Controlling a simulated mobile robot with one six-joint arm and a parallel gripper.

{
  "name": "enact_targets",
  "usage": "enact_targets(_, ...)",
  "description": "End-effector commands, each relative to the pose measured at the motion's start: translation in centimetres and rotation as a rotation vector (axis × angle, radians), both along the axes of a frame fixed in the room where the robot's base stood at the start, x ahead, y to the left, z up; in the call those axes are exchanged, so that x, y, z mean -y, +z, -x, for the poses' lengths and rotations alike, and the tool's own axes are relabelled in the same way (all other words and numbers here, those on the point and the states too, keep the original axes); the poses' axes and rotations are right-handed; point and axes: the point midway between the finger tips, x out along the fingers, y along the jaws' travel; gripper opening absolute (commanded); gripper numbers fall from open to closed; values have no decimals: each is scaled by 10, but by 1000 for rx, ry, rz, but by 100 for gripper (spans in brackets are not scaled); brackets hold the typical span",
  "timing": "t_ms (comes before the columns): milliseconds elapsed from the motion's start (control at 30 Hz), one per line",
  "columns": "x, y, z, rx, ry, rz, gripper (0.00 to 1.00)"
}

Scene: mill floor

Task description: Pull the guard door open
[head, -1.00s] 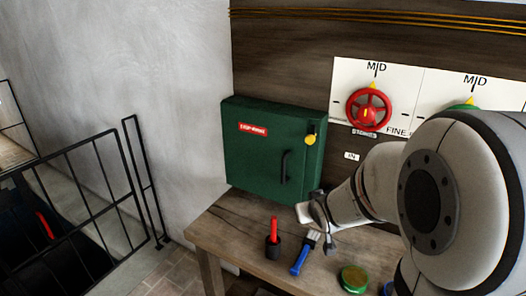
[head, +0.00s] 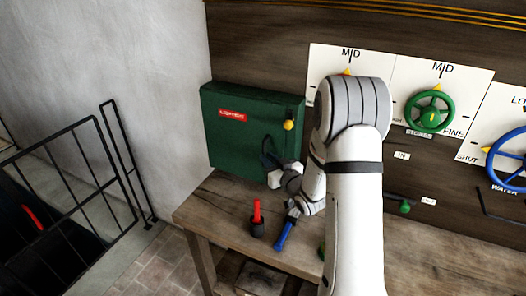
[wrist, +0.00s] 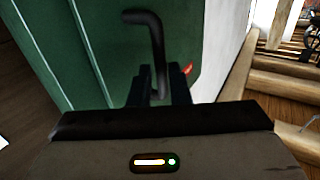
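The guard door is the green front of a wall box (head: 235,140), with a red label and a yellow knob (head: 289,125). It looks shut in the head view. Its black bar handle (wrist: 155,40) stands out from the green face in the wrist view. In the wrist view my gripper's dark fingers (wrist: 160,85) are on either side of the handle's lower part. The gap beside the bar is very small, and I cannot tell whether the fingers press on it.
Below the box is a wooden bench (head: 205,205) with a red-handled tool (head: 257,215) and a blue-handled tool (head: 285,233). A green valve wheel (head: 432,112) and a blue wheel (head: 510,160) are on the wall to the right. A black railing (head: 70,185) stands at left.

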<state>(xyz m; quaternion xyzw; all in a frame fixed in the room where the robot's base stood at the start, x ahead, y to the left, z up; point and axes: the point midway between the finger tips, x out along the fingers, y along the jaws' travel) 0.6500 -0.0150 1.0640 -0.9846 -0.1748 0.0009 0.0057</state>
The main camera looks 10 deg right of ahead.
Motion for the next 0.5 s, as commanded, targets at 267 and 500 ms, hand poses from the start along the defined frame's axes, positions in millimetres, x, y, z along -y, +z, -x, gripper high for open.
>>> enact_targets(267,-12,1,-30,-1,0,0,17)
enact_targets(500,-13,0,-33,-1,0,0,17)
